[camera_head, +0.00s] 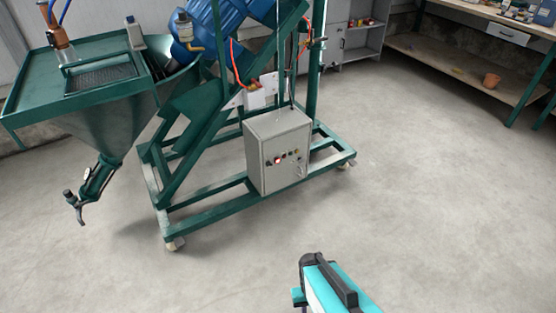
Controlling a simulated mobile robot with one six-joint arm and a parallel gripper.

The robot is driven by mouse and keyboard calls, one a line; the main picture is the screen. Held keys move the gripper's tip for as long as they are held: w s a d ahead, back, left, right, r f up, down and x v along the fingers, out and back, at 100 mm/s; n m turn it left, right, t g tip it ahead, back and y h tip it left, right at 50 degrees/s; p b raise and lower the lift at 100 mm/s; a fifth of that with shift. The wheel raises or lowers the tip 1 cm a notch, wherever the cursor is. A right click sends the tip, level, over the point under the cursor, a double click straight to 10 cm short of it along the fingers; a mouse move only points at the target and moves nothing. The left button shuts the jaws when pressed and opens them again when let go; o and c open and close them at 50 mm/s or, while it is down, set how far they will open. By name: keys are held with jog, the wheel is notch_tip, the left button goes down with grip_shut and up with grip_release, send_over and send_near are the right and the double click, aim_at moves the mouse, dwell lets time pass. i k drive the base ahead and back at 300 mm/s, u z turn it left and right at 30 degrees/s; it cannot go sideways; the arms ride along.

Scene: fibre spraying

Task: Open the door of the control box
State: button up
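The control box (279,151) is a light grey cabinet on the green wheeled frame of a machine. Its front door (285,172) looks closed and carries a red light, several small buttons and what looks like a small handle or lock (299,169) near its right side. A teal, white and black part of my own body shows at the bottom edge, apart from the box and in front of it. I cannot make out gripper fingers on it.
The green machine has a hopper (110,110) at left with a hanging spout (85,195), and blue motors (220,22) above. Its frame (205,215) extends around the box's base. A workbench (470,60) stands at upper right. The grey floor (420,200) in front and to the right is clear.

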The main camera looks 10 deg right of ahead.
aim_at(290, 169)
jog(key=i, duration=0.55)
jog(key=u, duration=0.15)
jog(key=k, duration=0.8)
jog(key=u, duration=0.5)
jog(key=k, duration=0.6)
jog(key=z, duration=0.25)
jog(key=i, duration=1.35)
jog(key=u, duration=0.1)
